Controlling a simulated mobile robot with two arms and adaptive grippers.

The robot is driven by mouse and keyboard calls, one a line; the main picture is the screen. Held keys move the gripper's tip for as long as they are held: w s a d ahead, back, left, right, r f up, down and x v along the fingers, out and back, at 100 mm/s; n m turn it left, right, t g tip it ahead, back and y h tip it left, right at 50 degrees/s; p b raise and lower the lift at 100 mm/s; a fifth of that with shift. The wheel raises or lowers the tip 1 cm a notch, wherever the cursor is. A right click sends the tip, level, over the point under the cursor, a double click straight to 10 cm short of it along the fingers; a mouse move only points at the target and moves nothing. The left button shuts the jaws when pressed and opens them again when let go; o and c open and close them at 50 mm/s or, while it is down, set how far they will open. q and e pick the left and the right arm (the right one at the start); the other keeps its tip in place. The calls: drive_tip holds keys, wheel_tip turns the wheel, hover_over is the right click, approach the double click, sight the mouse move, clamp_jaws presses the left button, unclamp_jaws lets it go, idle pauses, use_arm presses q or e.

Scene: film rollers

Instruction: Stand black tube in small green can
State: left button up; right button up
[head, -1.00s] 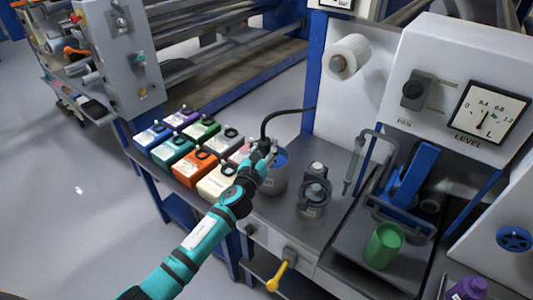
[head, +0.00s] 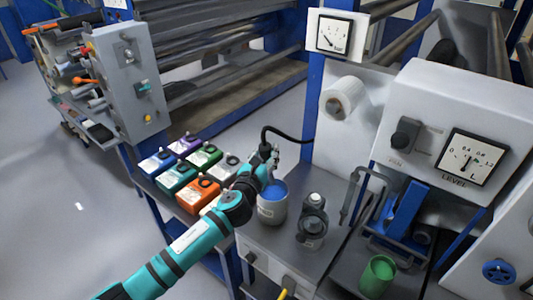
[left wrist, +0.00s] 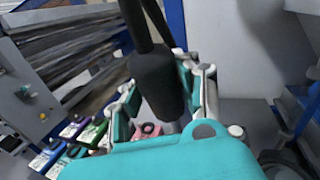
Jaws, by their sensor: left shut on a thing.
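The black tube (head: 285,131) arches from my left gripper to the blue post on the right. My left gripper (head: 267,160) is shut on the tube, above the grey can with blue inside (head: 272,211). In the left wrist view the tube's thick black end piece (left wrist: 158,80) sits between the fingers (left wrist: 163,112). The small green can (head: 378,276) stands upright at the lower right, well apart from the gripper. My right gripper is not in view.
Several coloured boxes (head: 186,168) stand on the bench left of the grey can. A dark-topped jar (head: 312,225) stands between the grey can and the green can. A bent metal rod (head: 352,190) and a blue bracket (head: 405,215) stand behind the green can.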

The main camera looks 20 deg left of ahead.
sight(266, 142)
use_arm(q)
drive_tip(key=shift+r+p, duration=3.15)
drive_tip(key=shift+r, duration=1.7)
drive_tip(key=shift+b, duration=0.3)
